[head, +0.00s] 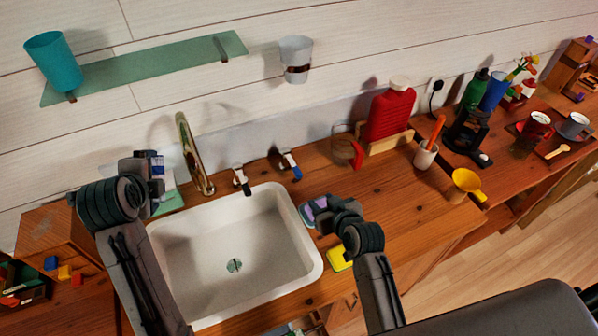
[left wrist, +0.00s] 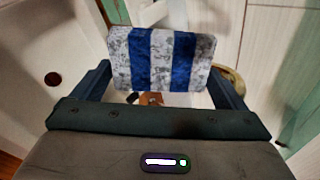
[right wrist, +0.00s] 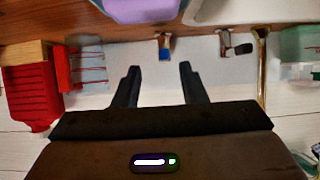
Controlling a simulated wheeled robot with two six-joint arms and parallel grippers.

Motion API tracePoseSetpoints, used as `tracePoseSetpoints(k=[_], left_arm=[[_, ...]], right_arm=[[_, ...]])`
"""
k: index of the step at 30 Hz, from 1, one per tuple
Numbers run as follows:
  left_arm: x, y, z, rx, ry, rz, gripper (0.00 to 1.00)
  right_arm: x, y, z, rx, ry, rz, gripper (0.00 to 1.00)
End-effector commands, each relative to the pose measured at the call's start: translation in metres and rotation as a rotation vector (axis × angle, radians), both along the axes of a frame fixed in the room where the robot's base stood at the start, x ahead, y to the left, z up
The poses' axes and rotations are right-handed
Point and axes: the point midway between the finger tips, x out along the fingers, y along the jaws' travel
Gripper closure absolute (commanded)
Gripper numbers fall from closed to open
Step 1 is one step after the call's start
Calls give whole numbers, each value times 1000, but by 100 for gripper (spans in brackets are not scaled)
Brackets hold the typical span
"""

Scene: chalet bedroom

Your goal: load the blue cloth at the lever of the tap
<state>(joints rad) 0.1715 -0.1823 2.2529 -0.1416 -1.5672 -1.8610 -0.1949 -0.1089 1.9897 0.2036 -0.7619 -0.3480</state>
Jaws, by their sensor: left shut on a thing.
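My left gripper (head: 152,172) is shut on the blue cloth, a blue and pale grey striped piece. The cloth (left wrist: 165,58) stands between the fingers in the left wrist view; only a small part shows in the head view. It is held left of the gold tap spout (head: 194,155), apart from the levers. Two levers stand behind the sink: one dark-tipped (head: 241,179), one blue-tipped (head: 290,164). Both show in the right wrist view, blue (right wrist: 165,46) and dark (right wrist: 236,48). My right gripper (right wrist: 158,76) is open and empty over the counter, right of the sink.
The white sink (head: 282,230) lies between my arms. A purple item (head: 314,209) is by my right gripper, with a yellow sponge (head: 338,259) nearer. A red bottle (head: 389,112) and a cup with an orange-handled tool (head: 425,157) stand to the right. A glass shelf (head: 150,72) hangs above.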

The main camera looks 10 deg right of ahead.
Motion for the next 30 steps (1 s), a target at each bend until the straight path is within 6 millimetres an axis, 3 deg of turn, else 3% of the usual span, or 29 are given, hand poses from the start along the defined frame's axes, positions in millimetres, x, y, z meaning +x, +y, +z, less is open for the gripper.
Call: tracePoseSetpoints(k=[3, 8, 24, 30], left_arm=[[0, 0, 1, 0, 0, 0, 25], [0, 0, 3, 0, 0, 0, 25], [0, 0, 27, 0, 0, 0, 25], [0, 0, 31, 0, 0, 0, 25]], right_arm=[[23, 10, 11, 15, -78, -3, 62], [38, 14, 15, 21, -111, -6, 62], [117, 29, -18, 19, -107, -6, 62], [135, 33, -27, 20, -108, -6, 62]])
